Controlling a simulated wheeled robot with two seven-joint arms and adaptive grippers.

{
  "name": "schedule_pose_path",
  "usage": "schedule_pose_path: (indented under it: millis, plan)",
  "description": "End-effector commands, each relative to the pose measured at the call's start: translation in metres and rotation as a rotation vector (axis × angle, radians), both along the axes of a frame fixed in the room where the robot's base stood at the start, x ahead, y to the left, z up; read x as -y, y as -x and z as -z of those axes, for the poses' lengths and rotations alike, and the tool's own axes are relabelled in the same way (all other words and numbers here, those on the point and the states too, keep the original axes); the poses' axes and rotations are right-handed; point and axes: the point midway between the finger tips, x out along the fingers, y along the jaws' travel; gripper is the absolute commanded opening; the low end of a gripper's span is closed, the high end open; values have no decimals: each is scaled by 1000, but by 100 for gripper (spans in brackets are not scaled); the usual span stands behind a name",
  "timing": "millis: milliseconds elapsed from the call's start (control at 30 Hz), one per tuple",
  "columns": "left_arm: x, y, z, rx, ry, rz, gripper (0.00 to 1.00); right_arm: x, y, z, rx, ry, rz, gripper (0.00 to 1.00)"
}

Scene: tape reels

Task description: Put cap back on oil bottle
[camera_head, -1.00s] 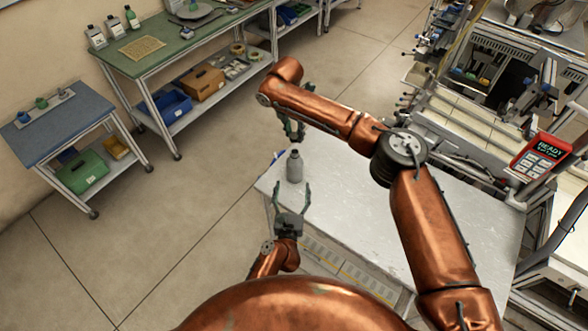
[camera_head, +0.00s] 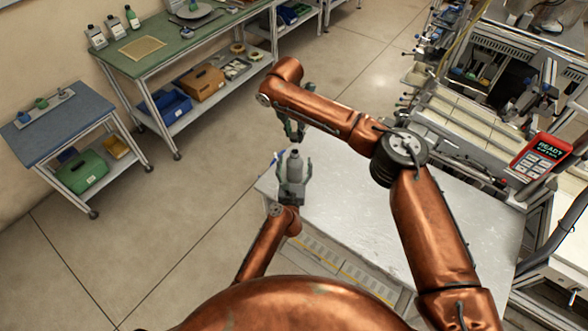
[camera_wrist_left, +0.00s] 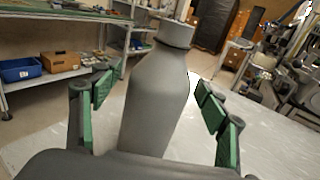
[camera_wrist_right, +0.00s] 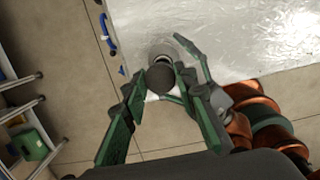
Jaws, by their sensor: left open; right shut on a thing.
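The grey oil bottle (camera_head: 295,161) stands upright at the far left corner of the pale table. My left gripper (camera_head: 294,170) is open, with its fingers on both sides of the bottle; the left wrist view shows gaps between the fingers and the bottle body (camera_wrist_left: 160,100). My right gripper (camera_head: 295,131) hangs above and beyond the bottle. In the right wrist view it is shut on a dark round cap (camera_wrist_right: 160,77). The bottle (camera_wrist_right: 160,51) shows just beyond the cap in that view, partly hidden. The cap cannot be made out in the head view.
The pale table (camera_head: 400,220) is bare to the right of the bottle. A blue handle-like item (camera_wrist_right: 108,36) is at its edge. A green-topped bench (camera_head: 165,55) and a blue-topped cart (camera_head: 60,125) stand apart at the left. Machinery with a red panel (camera_head: 541,157) is at the right.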

Motion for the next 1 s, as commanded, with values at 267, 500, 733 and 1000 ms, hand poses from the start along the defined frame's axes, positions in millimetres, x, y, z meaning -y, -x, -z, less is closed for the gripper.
schedule_pose_path:
  millis: [267,500,733,1000]
  plan:
    - [0,-2,0,0,0,0,68,0,0,0,0,0,0,19]
    - [0,-2,0,0,0,0,56,0,0,0,0,0,-1,19]
    - [0,-2,0,0,0,0,40,-1,0,0,0,0,-1,19]
    - [0,-2,0,0,0,0,22,0,0,0,0,0,-1,19]
